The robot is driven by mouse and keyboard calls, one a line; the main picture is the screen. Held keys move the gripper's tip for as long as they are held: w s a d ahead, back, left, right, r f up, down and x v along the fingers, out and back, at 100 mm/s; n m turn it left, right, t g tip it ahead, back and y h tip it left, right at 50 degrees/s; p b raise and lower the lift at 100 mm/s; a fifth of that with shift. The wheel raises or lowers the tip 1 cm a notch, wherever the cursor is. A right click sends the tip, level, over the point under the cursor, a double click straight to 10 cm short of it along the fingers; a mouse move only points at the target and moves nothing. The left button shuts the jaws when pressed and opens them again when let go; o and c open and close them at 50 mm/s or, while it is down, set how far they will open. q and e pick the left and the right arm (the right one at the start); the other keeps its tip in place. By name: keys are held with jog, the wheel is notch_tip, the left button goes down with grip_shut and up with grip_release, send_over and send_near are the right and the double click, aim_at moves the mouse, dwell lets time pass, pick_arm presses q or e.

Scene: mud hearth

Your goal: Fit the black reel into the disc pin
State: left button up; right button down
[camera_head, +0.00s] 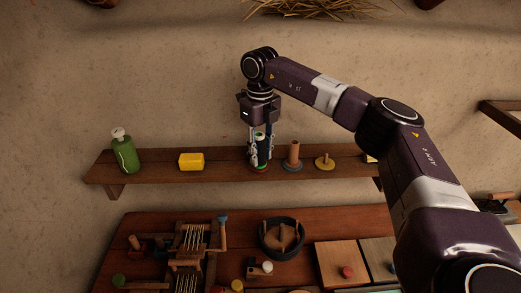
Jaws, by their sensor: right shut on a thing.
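My right gripper (260,150) points straight down over the wall shelf and is shut on a dark, upright reel (262,147). The fingers hide much of the reel. Right below it on the shelf is a small disc (259,168) with a reddish and green edge; any pin on it is hidden, and I cannot tell whether the reel touches it. To the right stands a blue-grey disc with a tall wooden pin (293,153), then a yellow disc with a short pin (325,162). My left gripper is not in view.
The wooden shelf (220,172) also bears a green pump bottle (125,152) and a yellow block (191,161). Below, the table (335,222) holds a wooden frame device (190,245), a dark round tray (265,238) and square boards (340,262).

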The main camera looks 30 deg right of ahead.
jog(key=shift+s+f, duration=0.1)
jog(key=shift+f, duration=0.05)
jog(key=c, duration=1.5)
grip_release()
jog(key=shift+r, duration=0.35)
notch_tip(320, 180, up, 12)
jog(key=b, duration=0.4)
jog(key=shift+f, duration=0.2)
